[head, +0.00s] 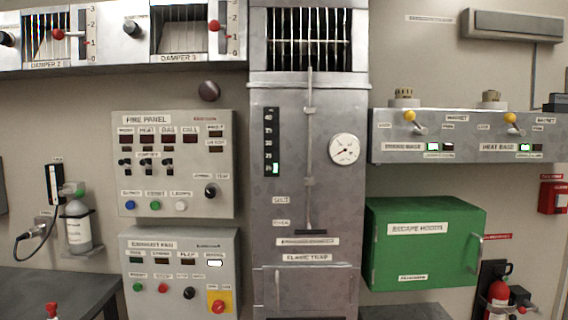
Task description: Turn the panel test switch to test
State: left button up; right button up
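The grey fire panel (178,206) hangs on the wall left of centre. A black rotary knob (210,191) sits at its lower right, with small labels around it that are too small to read. I cannot tell which label the knob points at. Several small black toggle switches (145,163) stand in the panel's middle, under a row of dark indicator windows (157,136). A blue button (130,207), a green button (155,205) and a white button (180,206) line its bottom. Neither of my grippers is in view.
The exhaust fan panel (165,308) is just below, with a red button on a yellow plate (218,303). A metal flame trap column (262,200) stands to the right. A dark round knob (209,91) projects above the fire panel. A green escape hoods box (425,255) is farther right.

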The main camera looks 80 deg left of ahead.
aim_at(211, 192)
jog(key=u, duration=3.4)
